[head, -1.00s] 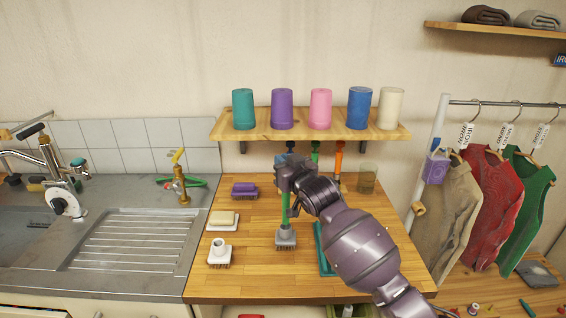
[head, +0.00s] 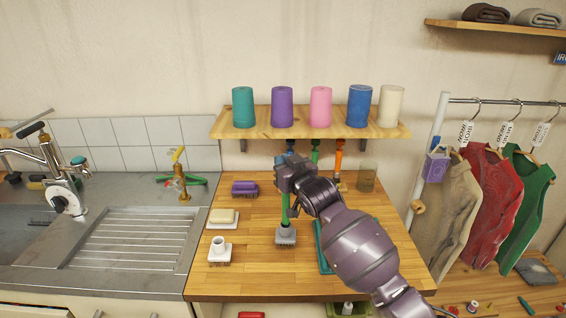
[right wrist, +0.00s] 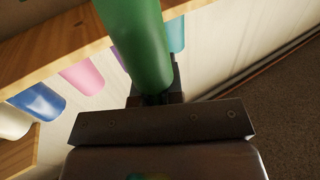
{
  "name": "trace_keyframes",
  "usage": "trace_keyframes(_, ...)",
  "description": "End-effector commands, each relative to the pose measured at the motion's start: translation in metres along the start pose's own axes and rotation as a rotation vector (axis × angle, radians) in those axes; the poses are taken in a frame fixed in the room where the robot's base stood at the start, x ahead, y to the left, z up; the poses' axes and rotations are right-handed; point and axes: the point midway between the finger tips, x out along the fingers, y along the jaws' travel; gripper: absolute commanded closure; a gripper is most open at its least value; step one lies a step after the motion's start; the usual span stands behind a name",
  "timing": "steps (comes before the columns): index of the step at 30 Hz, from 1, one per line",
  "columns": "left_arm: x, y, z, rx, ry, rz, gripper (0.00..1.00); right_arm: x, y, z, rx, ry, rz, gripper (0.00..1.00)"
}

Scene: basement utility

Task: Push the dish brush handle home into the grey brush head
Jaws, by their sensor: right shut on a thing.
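The grey brush head (head: 285,237) stands bristles down on the wooden counter. The green dish brush handle (head: 285,208) is upright, its lower end at the socket of the grey head; how deep it sits I cannot tell. My right gripper (head: 288,185) is shut on the handle near its upper part, above the head. In the right wrist view the green handle (right wrist: 138,45) rises from between the jaws (right wrist: 156,98). My left gripper is not in view.
A white brush head (head: 219,250), a soap dish (head: 222,218) and a purple brush (head: 244,188) lie to the left. A teal tray (head: 322,250) lies right, partly behind my arm. Cups stand on the shelf (head: 310,123) above.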

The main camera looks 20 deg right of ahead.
Motion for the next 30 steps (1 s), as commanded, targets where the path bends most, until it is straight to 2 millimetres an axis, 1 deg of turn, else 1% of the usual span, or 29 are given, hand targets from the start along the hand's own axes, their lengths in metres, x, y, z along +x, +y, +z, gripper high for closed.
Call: trace_keyframes(30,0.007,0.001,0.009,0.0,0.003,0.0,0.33,0.0,0.0,0.025,0.0,0.001,0.0,1.0)
